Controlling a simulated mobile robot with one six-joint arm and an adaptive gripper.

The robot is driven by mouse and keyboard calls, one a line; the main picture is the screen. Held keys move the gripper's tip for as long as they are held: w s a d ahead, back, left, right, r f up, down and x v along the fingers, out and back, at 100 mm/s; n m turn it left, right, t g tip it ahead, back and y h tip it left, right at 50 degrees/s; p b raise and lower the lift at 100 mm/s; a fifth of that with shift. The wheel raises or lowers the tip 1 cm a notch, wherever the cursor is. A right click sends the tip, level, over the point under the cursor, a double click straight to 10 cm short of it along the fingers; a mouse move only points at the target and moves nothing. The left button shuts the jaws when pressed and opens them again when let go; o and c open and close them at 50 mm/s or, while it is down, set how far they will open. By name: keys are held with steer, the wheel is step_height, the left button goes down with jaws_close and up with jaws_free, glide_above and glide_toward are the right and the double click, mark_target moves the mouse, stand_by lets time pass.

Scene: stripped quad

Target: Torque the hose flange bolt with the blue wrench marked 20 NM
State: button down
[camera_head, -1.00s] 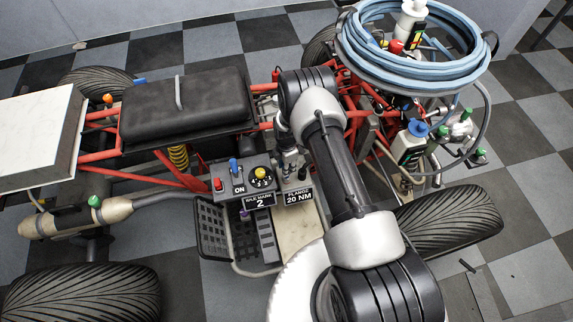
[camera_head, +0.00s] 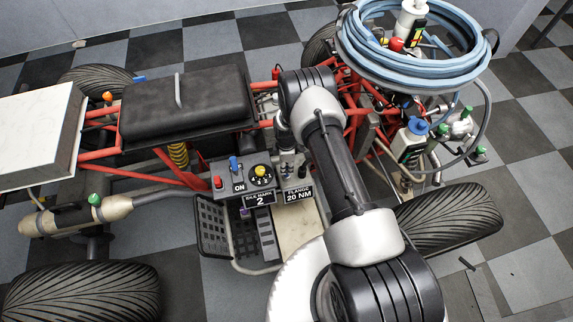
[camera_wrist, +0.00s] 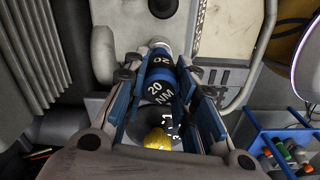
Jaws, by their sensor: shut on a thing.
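My gripper (camera_wrist: 163,92) is shut on the blue wrench (camera_wrist: 160,73), whose blue-and-black body reads 20 NM in the wrist view. The blue fingers lie along both sides of the wrench. In the head view my gripper is small and mostly hidden by my arm, just behind the sign reading FLANGE 20 NM (camera_head: 298,195). I cannot make out the hose flange bolt in either view, nor whether the wrench touches it.
A control panel with a red button, blue lever and yellow-capped dial (camera_head: 261,175) stands close left of my gripper. A black seat (camera_head: 185,108), red frame tubes and a coiled blue hose (camera_head: 365,68) surround the area. A blue caddy (camera_wrist: 277,150) shows at lower right.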

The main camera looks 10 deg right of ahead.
steer(key=shift+m, duration=1.2)
steer(key=shift+m, duration=1.2)
steer(key=n, duration=0.4)
steer(key=shift+n, duration=0.4)
steer(key=n, duration=0.4)
steer(key=shift+n, duration=0.3)
